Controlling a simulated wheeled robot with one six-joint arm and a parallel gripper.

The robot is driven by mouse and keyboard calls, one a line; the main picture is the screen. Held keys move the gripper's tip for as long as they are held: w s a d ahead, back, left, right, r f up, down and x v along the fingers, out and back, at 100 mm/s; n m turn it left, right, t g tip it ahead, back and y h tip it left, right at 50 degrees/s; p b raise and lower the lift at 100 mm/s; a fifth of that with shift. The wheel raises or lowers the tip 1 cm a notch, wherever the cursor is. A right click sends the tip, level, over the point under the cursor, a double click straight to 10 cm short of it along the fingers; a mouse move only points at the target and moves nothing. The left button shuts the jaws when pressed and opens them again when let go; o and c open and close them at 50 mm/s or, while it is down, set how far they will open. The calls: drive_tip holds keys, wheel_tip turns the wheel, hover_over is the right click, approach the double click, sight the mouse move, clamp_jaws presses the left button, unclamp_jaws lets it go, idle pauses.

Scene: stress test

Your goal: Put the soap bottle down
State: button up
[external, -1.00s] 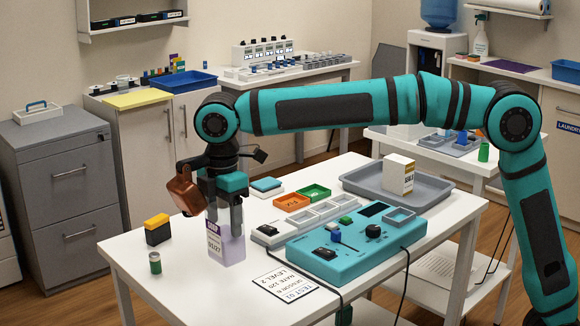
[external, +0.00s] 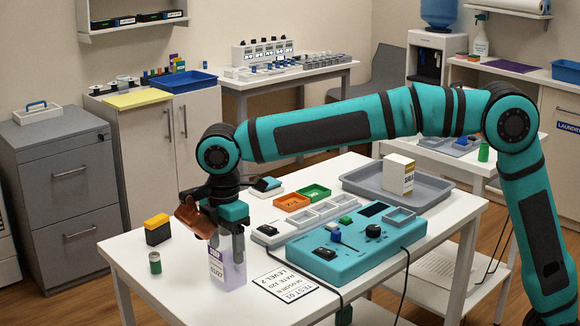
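The soap bottle (external: 230,275), a pale lavender container with a white and purple label, is upright at the front left of the white table (external: 180,288). Its base is at or very near the tabletop; I cannot tell for sure that it touches. My gripper (external: 227,245) points straight down over it. Its two fingers are closed on the bottle's upper part, one on each side. The bottle's top is hidden between the fingers and the gripper body.
A yellow-topped black box (external: 158,230) and a small green jar (external: 155,263) stand to the left. A printed sheet (external: 282,288) lies to the right, before a teal control box (external: 330,262). A grey tray (external: 430,190) holds a carton (external: 397,175). The table's front edge is close.

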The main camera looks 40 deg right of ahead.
drive_tip(key=shift+o, duration=1.4)
drive_tip(key=shift+r, duration=0.15)
wheel_tip(320, 180, up, 12)
drive_tip(key=s+d+r+m+t+y, duration=0.1)
drive_tip(key=d+r+m+t, duration=0.25)
drive_tip(key=d, duration=0.75)
drive_tip(key=s+d+r+m+t+y, duration=0.15)
drive_tip(key=d+r, duration=0.25)
drive_tip(key=d, duration=0.6)
drive_tip(key=s+d+r+m+t+y, duration=0.1)
drive_tip(key=d+r+m+t, duration=0.25)
drive_tip(key=d, duration=0.75)
drive_tip(key=s+d+m+t+h, duration=0.1)
drive_tip(key=s+d+m+t, duration=0.3)
drive_tip(key=s+d, duration=0.6)
drive_tip(key=s+d+f+m+t+h, duration=0.1)
drive_tip(key=s+d+m+t, duration=0.4)
drive_tip(key=s+d, duration=0.6)
drive_tip(key=shift+s+d+f+h, duration=0.2)
drive_tip(key=shift+d+f+h, duration=0.05)
drive_tip(key=shift+d+h, duration=0.55)
